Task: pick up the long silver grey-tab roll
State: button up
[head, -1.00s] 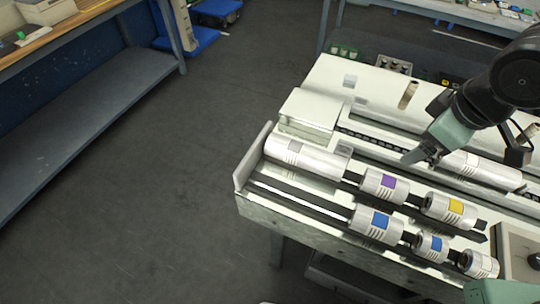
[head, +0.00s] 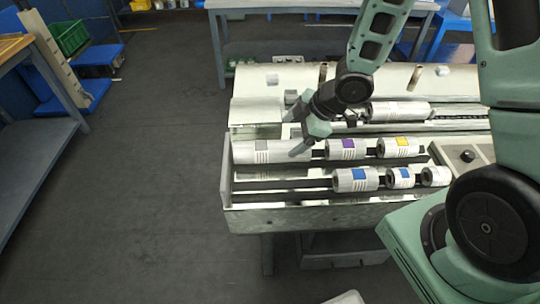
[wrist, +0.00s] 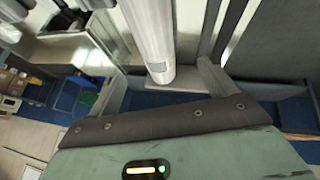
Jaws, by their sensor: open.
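The long silver roll with the grey tab (head: 258,152) lies at the left end of the back rail on the wrapper bed. My gripper (head: 291,136) is open and empty above the right part of this roll, its fingers pointing down to the left. In the wrist view the silver roll (wrist: 150,35) runs down the picture, and its end with the grey tab (wrist: 158,67) shows between the two spread fingers. I cannot tell whether either finger touches it.
To its right are silver rolls with a purple tab (head: 342,149) and a yellow tab (head: 398,147). The front rail holds blue-tab rolls (head: 355,180). Another long silver roll (head: 397,111) lies behind. An upright end plate (head: 226,171) stands close on the left. The floor left is clear.

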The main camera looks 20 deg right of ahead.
aim_at(277, 146)
jog(key=x, duration=0.4)
jog(key=shift+w+a+f, duration=0.15)
jog(key=shift+f, duration=0.15)
jog(key=shift+w+d+p+x, duration=0.15)
jog(key=shift+p+x, duration=0.15)
jog(key=shift+x, duration=1.05)
jog(key=shift+w+d+p+x, duration=0.1)
jog(key=shift+p+x, duration=0.15)
jog(key=shift+x, duration=1.05)
jog(key=shift+r, duration=0.1)
jog(key=c, duration=1.7)
